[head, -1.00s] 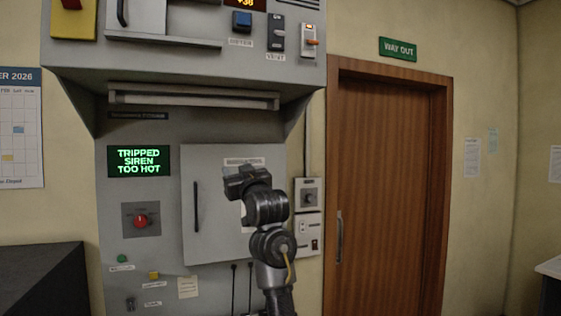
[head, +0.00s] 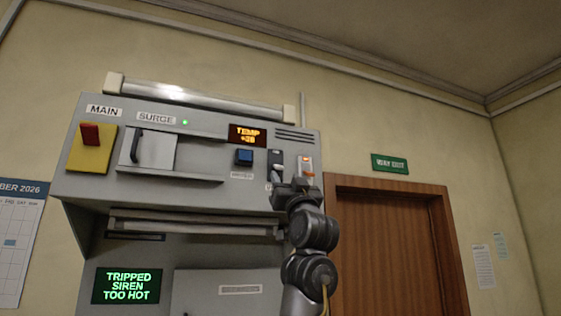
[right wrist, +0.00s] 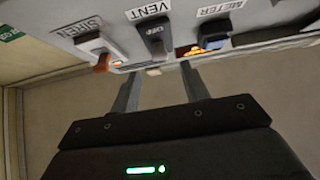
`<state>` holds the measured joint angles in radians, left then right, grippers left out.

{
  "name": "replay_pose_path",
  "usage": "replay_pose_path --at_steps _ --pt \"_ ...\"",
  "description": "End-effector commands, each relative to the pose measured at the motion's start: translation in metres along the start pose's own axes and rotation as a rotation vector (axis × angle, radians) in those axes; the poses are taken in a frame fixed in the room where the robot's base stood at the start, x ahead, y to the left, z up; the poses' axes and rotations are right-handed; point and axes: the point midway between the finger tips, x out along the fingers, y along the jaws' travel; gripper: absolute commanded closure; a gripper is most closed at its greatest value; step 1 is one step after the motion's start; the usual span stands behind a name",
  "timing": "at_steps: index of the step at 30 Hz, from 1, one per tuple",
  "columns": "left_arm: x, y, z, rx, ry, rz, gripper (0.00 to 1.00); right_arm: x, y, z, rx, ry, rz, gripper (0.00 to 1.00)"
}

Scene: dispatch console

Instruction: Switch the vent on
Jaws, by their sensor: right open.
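The vent switch (head: 275,160) is a dark plate on the console's upper panel in the head view. In the right wrist view the vent switch (right wrist: 155,38) sits under its VENT label and shows OFF. My right gripper (head: 296,187) is just below the vent and siren switches, partly hiding the vent's lower end. In the right wrist view my right gripper (right wrist: 158,72) is open, its two fingers spread below the vent switch with nothing between them. I cannot tell whether they touch the panel. My left gripper is not in view.
The siren switch (head: 306,167), with an orange light, is right of the vent; it also shows in the right wrist view (right wrist: 97,47). The blue meter button (head: 244,157) is left of it. A screen (head: 127,286) reads TRIPPED SIREN TOO HOT. A handrail (head: 195,227) is below.

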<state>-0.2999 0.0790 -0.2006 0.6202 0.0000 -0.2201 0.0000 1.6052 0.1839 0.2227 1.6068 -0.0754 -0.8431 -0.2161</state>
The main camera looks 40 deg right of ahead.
Motion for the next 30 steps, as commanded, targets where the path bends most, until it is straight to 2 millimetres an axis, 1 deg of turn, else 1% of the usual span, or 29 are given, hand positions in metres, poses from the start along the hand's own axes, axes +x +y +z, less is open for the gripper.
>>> replay_pose_path --at_steps 1,6,9,14,22,30 --pt "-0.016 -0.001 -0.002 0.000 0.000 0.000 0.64 0.016 -0.001 -0.005 0.001 -0.002 -0.001 0.55" --pt "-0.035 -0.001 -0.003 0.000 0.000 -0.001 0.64 0.042 0.000 -0.004 0.000 -0.002 -0.001 0.55" --pt "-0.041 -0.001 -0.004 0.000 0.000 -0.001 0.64 0.051 -0.001 -0.003 0.000 -0.001 -0.001 0.55" --pt "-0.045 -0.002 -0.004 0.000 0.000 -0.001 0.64 0.058 -0.001 -0.001 -0.001 0.000 -0.001 0.55" --pt "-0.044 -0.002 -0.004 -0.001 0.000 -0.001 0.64 0.058 -0.001 0.000 -0.001 0.000 -0.001 0.55" --pt "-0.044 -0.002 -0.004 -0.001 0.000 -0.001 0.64 0.058 -0.001 0.000 -0.001 0.000 -0.001 0.90"
